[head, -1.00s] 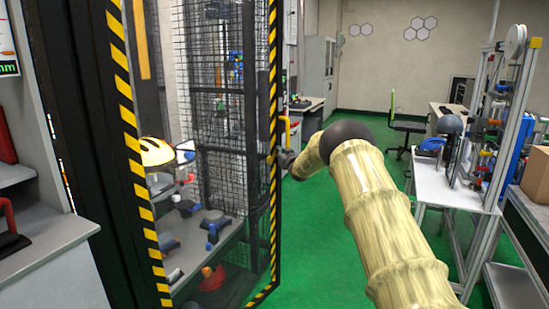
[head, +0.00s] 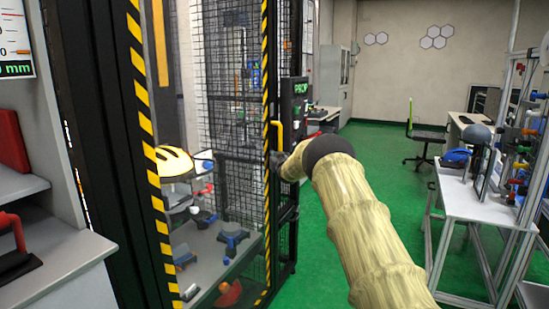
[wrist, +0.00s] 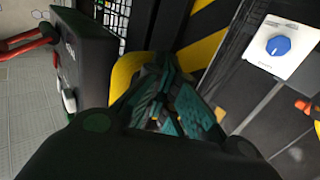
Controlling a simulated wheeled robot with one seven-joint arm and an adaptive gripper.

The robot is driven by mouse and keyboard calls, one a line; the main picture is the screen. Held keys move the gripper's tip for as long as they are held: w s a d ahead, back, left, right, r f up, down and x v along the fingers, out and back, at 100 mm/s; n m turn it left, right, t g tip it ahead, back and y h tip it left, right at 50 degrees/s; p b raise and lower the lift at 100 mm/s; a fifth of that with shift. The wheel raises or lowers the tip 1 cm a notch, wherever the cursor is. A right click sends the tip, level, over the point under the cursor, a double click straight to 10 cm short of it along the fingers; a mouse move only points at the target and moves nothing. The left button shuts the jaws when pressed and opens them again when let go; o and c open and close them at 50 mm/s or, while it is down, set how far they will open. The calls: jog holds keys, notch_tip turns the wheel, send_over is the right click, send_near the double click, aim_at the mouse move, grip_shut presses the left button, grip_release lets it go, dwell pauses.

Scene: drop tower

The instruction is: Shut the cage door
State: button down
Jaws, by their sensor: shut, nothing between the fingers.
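The cage door (head: 212,185) is a tall see-through panel with yellow-and-black striped edges, left of centre in the head view. Its right striped edge (head: 265,110) stands close to a black mesh post with a control box. I cannot tell whether a gap is left there. A yellow handle (head: 279,130) is at that edge. My gripper (head: 278,164) is beside the edge, just below the handle, partly hidden by my arm. In the wrist view its teal fingers (wrist: 168,98) are shut and empty, in front of the yellow handle (wrist: 126,72) and the striped edge (wrist: 205,50). Contact is unclear.
The control box (head: 294,90) is right of the door edge. A yellow helmet (head: 173,162) and several small parts lie inside the cage. A white table (head: 480,205) stands at right, a grey bench (head: 65,255) at left. The green floor (head: 390,165) between is open.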

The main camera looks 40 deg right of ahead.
jog(key=shift+w+a+r, duration=0.2)
jog(key=shift+a+r, duration=0.05)
jog(key=shift+r, duration=0.25)
jog(key=shift+w+a+r, duration=0.2)
jog(key=shift+r, duration=0.3)
jog(key=shift+a, duration=0.1)
jog(key=d+f+v, duration=0.1)
jog(key=f+v, duration=0.1)
jog(key=v, duration=1)
jog(key=shift+s+d, duration=0.35)
jog(key=shift+s, duration=0.05)
